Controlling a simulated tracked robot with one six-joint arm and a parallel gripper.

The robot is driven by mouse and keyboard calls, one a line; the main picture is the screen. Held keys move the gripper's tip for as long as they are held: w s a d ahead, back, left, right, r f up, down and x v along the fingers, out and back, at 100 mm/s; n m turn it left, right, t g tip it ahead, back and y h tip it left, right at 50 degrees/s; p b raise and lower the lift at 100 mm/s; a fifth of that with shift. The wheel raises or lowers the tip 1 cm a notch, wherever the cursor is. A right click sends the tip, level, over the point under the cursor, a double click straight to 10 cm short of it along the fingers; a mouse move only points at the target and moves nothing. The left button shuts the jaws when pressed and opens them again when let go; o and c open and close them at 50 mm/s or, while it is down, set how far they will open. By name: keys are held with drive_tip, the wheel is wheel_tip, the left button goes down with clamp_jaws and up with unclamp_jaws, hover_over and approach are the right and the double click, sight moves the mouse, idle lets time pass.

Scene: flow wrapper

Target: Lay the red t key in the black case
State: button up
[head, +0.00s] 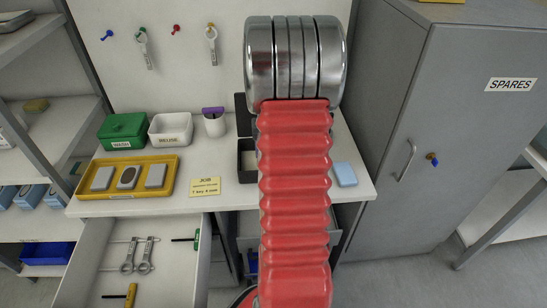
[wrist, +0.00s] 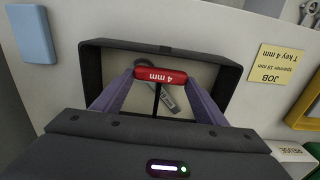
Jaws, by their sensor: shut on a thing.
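The red T key (wrist: 171,77), marked 4 mm, is held by its handle between the purple fingers of my gripper (wrist: 160,80) in the wrist view. Its dark shaft points away from the handle toward the case. The black case (wrist: 118,46) lies open beneath the key, and the key's handle shows inside the outline of its rim. A grey spanner (wrist: 168,98) lies on the case floor, partly hidden by the key and gripper. In the head view the case (head: 246,176) shows only at its left side; my arm hides the rest, the gripper and the key.
A blue block (head: 344,174) lies right. An open drawer (head: 180,288) below holds spanners and other T keys.

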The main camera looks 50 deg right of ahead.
drive_tip(key=shift+f, duration=0.6)
drive_tip(key=o, duration=1.1)
drive_tip(key=shift+r, duration=0.1)
wheel_tip(320, 180, up, 13)
drive_tip(key=shift+r, duration=0.1)
idle(0.6)
